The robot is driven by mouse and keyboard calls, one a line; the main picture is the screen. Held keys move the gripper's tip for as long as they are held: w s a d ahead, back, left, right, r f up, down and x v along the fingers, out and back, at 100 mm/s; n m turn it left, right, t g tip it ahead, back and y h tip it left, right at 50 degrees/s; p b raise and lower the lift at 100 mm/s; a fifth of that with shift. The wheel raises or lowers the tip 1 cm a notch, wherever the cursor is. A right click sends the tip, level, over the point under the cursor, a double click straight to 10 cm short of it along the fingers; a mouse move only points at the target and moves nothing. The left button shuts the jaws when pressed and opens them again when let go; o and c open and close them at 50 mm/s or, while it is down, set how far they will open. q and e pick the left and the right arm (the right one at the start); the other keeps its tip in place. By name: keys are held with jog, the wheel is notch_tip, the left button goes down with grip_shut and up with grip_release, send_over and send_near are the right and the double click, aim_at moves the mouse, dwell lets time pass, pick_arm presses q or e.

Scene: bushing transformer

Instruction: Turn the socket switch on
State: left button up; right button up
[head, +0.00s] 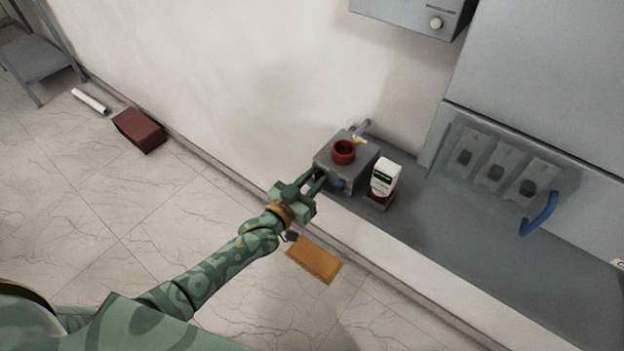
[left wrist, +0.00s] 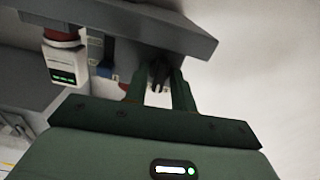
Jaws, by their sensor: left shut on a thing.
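A grey socket box (head: 364,165) with a red round socket (head: 344,150) on top stands on the grey ledge in the head view. My left gripper (head: 319,180) is at the front left face of this box. In the left wrist view, the box appears overhead, and my left gripper (left wrist: 161,85) is shut on a dark switch knob (left wrist: 159,72) on that face. The fingers hide part of the knob, so its exact turn is hard to tell. A blue part (left wrist: 105,60) sits on the same face beside it. My right gripper is not in view.
A white device with a green display (head: 385,178) stands right of the box on the ledge (head: 440,225). A grey panel with several switches and a blue handle (head: 540,214) is further right. An orange mat (head: 314,259) and a dark red box (head: 138,131) lie on the floor.

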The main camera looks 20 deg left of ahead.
pick_arm(q)
jog(key=shift+m, duration=0.5)
jog(key=o, duration=0.7)
jog(key=shift+s, duration=0.1)
jog(key=p+v, duration=0.2)
jog(key=v, duration=1.4)
jog(key=shift+s, duration=0.1)
